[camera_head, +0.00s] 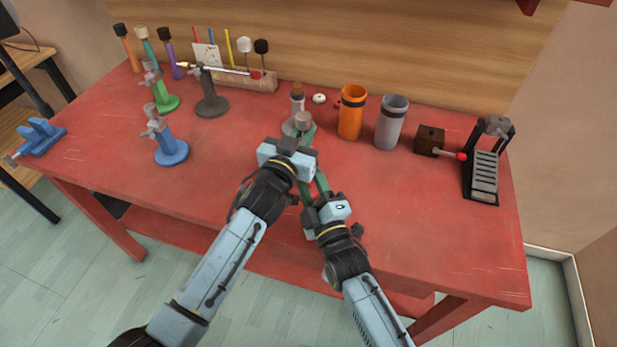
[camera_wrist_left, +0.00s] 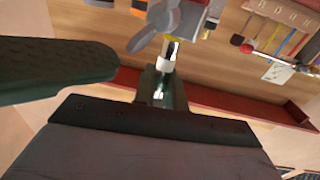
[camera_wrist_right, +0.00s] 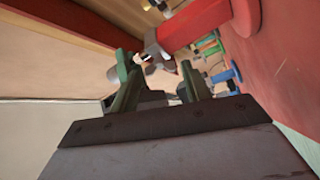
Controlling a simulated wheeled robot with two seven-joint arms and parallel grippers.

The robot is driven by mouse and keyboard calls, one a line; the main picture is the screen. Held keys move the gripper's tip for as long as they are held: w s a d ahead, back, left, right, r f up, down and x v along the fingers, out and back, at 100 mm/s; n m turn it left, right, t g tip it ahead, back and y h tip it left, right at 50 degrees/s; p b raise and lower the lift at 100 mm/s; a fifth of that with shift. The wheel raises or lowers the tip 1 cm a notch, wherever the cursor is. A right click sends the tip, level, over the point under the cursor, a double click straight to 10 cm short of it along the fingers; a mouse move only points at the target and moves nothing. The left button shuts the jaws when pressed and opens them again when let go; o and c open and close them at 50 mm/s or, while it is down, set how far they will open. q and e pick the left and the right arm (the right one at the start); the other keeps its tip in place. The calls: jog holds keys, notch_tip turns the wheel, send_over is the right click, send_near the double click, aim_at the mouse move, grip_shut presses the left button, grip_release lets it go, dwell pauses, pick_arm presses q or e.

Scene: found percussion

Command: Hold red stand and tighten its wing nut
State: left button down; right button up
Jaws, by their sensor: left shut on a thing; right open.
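The red stand shows in the right wrist view as a red post (camera_wrist_right: 203,22) on a round base; in the head view my left arm and hand mostly hide it. Its grey wing nut (camera_wrist_right: 151,47) is at the post's end, and a grey wing nut also shows in the left wrist view (camera_wrist_left: 158,22). My left gripper (camera_head: 304,134) is shut on the stand; the exact contact is hard to see. My right gripper (camera_head: 313,180) is open and empty just nearer the table's front, its spread fingers (camera_wrist_right: 160,82) pointing towards the wing nut but apart from it.
A blue stand (camera_head: 171,152), a green stand (camera_head: 165,103) and a dark stand (camera_head: 211,105) are at the left. Orange (camera_head: 351,112) and grey (camera_head: 391,122) cylinders, a brown box (camera_head: 429,140) and a black pedal (camera_head: 483,177) are at the right. The table's front right (camera_head: 430,220) is clear.

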jog(key=shift+w+a+r, duration=0.1)
jog(key=shift+w+a, duration=0.1)
jog(key=shift+w, duration=0.4)
jog(key=c, duration=0.7)
jog(key=shift+m+t, duration=0.4)
jog(key=shift+m, duration=0.4)
jog(key=o, duration=0.7)
jog(key=r+v, duration=0.3)
jog(key=v, duration=1.1)
jog(key=shift+s+f, duration=0.3)
jog(key=shift+s, duration=0.35)
